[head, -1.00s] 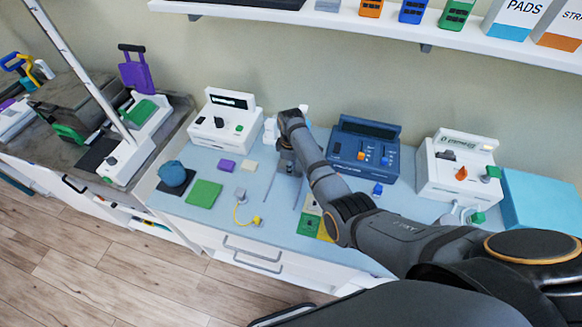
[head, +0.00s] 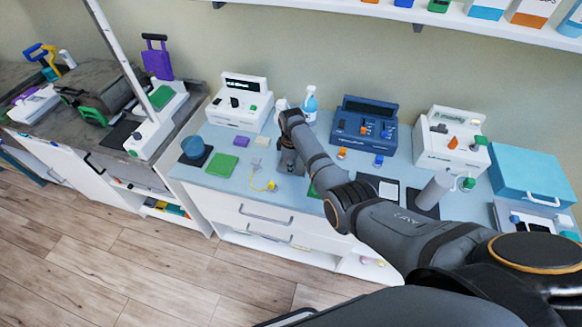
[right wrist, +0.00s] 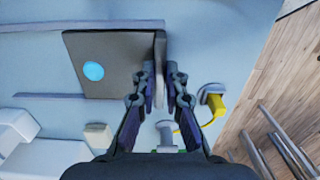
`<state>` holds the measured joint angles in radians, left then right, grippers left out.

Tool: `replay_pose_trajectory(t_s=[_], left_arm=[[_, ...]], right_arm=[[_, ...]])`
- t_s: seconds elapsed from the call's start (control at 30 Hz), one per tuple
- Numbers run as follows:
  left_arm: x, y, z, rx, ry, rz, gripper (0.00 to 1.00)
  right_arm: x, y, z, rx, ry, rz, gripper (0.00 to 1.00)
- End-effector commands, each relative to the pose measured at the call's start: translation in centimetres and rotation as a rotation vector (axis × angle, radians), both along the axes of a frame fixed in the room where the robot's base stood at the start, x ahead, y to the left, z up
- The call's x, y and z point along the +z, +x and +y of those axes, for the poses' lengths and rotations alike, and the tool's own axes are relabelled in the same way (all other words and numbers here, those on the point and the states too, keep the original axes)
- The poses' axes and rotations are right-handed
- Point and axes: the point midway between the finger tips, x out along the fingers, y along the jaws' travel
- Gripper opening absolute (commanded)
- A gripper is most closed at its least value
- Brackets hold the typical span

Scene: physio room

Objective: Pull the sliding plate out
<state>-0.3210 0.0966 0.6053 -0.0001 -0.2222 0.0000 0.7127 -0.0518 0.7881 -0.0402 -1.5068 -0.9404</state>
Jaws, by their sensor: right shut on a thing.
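The sliding plate (right wrist: 112,72) is a flat dark panel with a light-blue round spot, seen in the right wrist view. It lies on the pale blue worktop between two thin grey rails (right wrist: 75,97). A raised lip (right wrist: 160,45) stands along its right end there. My right gripper (right wrist: 159,75) has its two fingers on either side of this lip and is shut on it. In the head view my right gripper (head: 290,165) is down at the worktop, and it and the arm hide the plate. My left gripper is not in view.
A yellow-corded plug (head: 263,185) lies close to the left of my right gripper and also shows in the wrist view (right wrist: 215,102). A white console (head: 240,103), a spray bottle (head: 310,105) and a blue console (head: 364,128) stand behind. A green square (head: 221,165) lies left.

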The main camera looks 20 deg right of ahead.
Motion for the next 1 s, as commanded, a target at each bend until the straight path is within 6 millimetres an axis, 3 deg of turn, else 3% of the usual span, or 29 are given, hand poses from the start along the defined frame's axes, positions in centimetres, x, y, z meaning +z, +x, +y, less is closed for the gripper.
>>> replay_pose_trajectory(t_s=[0.1,0.23,0.27,0.3,0.43,0.6,0.77,0.87,1.0], left_arm=[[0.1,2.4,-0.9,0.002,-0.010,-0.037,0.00],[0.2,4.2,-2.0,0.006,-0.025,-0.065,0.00],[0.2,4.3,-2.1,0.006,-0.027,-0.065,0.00],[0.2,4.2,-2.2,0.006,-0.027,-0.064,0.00],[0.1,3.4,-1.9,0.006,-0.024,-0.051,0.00],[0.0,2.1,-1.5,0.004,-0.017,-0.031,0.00],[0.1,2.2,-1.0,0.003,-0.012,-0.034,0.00],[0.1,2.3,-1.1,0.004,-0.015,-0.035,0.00],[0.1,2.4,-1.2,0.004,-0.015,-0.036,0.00]], right_arm=[[0.2,0.3,0.0,-0.001,0.001,-0.008,0.00],[0.2,0.3,0.0,-0.001,0.002,-0.008,0.00],[0.2,0.3,0.0,-0.001,0.002,-0.008,0.00],[0.2,0.3,0.0,-0.001,0.002,-0.008,0.15],[0.2,0.2,0.0,-0.001,0.002,-0.008,0.33],[0.2,0.2,0.0,0.000,0.002,-0.006,0.34],[0.4,0.2,0.0,0.000,0.002,-0.006,0.34],[1.6,0.3,0.1,0.000,0.001,-0.009,0.34],[4.8,0.3,0.1,0.000,0.002,-0.012,0.34]])
